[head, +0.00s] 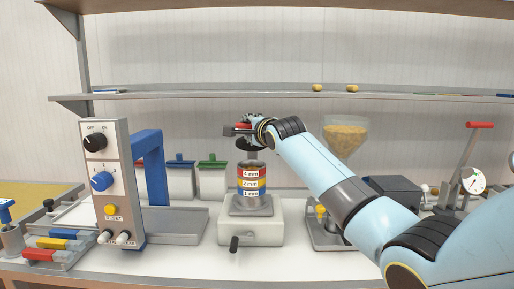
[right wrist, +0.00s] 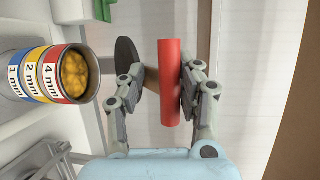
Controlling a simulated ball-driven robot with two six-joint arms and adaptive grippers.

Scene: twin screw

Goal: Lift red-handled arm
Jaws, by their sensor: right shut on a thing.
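A red handle (right wrist: 168,82) shows upright between the fingers of my right gripper (right wrist: 162,92) in the right wrist view. My right gripper (head: 243,130) is shut on this handle, above the banded canister in the head view. A dark disc (right wrist: 127,64) on a brownish stem is behind the handle; part of the stem is hidden by my finger. The canister (head: 252,182) has red, yellow and blue bands and stands on a pale base (head: 250,226). A second red handle (head: 480,125) tops a tilted grey lever at the right. My left gripper is out of view.
The canister (right wrist: 42,75) has yellow pieces inside. A control panel (head: 105,180) with a blue bracket stands at left. A hopper of yellow pieces (head: 345,135) and a dark box (head: 395,187) are near my right arm. A shelf (head: 210,94) runs behind.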

